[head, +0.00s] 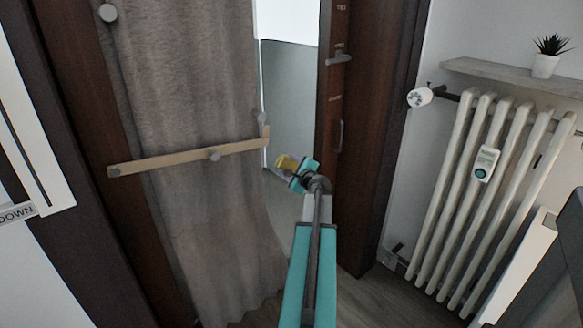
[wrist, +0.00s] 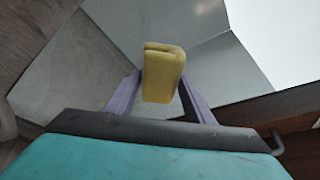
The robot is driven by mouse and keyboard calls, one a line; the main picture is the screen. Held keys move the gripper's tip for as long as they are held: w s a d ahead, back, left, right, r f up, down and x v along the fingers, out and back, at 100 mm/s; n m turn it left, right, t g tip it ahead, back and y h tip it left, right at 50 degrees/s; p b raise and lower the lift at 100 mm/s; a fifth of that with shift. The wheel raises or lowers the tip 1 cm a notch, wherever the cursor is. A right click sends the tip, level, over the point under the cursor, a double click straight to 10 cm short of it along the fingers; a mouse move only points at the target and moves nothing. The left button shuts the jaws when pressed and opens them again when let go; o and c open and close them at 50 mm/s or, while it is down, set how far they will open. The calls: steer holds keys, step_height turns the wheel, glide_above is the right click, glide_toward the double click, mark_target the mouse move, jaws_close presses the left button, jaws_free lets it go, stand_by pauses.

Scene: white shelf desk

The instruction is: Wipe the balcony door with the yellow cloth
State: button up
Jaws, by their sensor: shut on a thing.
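My gripper (head: 294,171) is shut on the yellow cloth (head: 284,161), a small folded block. In the wrist view the yellow cloth (wrist: 163,72) sits between the two purple fingers (wrist: 160,92). The balcony door (head: 336,110) has a dark brown frame with handles and stands to the right of a gap. A grey-brown curtain (head: 195,90) hangs left of the gap. My gripper is in front of the gap, between curtain and door. I cannot tell whether the cloth touches anything beyond it.
A wooden bar (head: 185,157) crosses the curtain. A white radiator (head: 485,190) with a thermostat stands at the right, below a shelf (head: 500,76) with a potted plant (head: 548,56). Open wooden floor (head: 352,292) shows below the door.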

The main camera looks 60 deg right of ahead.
mark_target(283, 164)
steer(key=shift+a, duration=0.15)
steer(key=shift+w+a, duration=0.35)
steer(key=shift+a, duration=0.4)
steer(key=shift+w+a, duration=0.35)
steer(key=shift+a, duration=0.4)
steer(key=shift+r+p, duration=1.05)
steer(key=shift+r, duration=0.05)
steer(key=shift+s, duration=0.1)
steer(key=shift+d, duration=0.1)
steer(key=shift+s+d, duration=0.2)
steer(key=shift+d, duration=0.65)
steer(key=shift+s+d, duration=0.2)
steer(key=shift+d, duration=0.6)
steer(key=shift+d+r, duration=0.1)
